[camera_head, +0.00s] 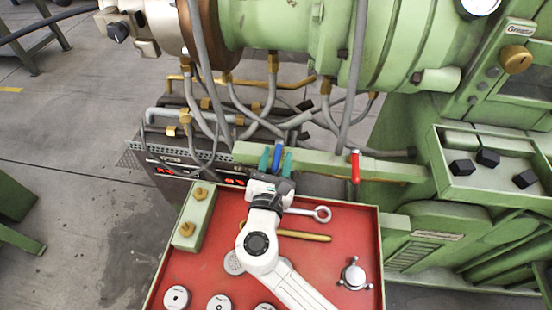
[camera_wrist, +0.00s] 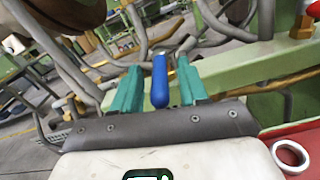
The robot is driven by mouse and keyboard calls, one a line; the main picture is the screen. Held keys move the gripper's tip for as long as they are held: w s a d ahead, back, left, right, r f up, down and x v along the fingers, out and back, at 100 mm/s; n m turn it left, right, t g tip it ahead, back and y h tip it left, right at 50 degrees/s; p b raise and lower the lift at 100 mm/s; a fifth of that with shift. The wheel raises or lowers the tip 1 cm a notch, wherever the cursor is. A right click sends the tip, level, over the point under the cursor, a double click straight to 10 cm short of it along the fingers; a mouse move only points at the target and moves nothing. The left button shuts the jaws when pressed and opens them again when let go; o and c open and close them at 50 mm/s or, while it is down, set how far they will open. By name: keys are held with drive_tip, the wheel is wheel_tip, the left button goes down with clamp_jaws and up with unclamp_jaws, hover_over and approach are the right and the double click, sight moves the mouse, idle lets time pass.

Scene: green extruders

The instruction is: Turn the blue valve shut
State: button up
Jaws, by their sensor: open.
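The blue valve (camera_head: 278,157) is a slim blue handle on the green bar (camera_head: 320,161) of the machine, in the middle of the head view. My gripper (camera_head: 276,153) is open, with one teal finger on each side of the handle. In the wrist view the blue valve (camera_wrist: 160,82) stands upright between the teal fingers of my gripper (camera_wrist: 159,66). The valve's base is hidden.
A red handle (camera_head: 355,167) hangs on the same bar to the right. Grey hoses (camera_head: 350,75) run close around the bar. Below is a red tray (camera_head: 345,235) with a ring-ended tool (camera_head: 322,214), a brass-coloured rod (camera_head: 305,235) and round metal parts (camera_head: 354,275).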

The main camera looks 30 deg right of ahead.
drive_tip(key=shift+c, duration=0.3)
clamp_jaws()
idle(0.5)
